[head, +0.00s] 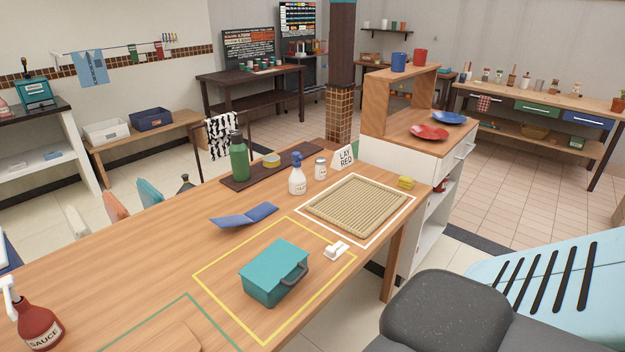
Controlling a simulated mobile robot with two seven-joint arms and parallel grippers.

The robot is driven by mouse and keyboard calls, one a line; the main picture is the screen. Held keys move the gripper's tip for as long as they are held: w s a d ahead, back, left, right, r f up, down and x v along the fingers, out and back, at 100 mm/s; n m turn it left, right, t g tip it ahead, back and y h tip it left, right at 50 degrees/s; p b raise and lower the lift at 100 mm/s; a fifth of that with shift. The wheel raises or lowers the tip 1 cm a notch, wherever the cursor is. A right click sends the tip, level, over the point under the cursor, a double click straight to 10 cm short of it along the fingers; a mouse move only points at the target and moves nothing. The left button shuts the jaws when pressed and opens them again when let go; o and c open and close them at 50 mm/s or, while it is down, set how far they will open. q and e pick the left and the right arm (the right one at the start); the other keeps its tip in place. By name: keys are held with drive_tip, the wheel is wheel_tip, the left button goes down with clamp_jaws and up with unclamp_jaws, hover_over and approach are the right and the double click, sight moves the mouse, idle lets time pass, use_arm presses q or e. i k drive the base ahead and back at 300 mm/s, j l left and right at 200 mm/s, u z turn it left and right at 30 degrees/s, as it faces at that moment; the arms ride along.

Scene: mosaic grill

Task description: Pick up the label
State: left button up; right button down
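A white standing card (344,157) with the dark letters "LAY RED" is the clearest label in the head view. It stands upright and slightly tilted at the far edge of the wooden table (130,265), behind the woven mat. A small white object (337,251) lies at the right side of the yellow outline; I cannot tell what it is. Neither of my grippers shows in this view.
Near the card are a white shaker (321,169), a spray bottle (297,178) and a beige woven mat (357,207). A teal box (270,274), blue folded item (245,217), yellow sponge (406,183) and red sauce bottle (40,327) are also on the table.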

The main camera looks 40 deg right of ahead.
sight(333, 252)
drive_tip(key=z, duration=1.55)
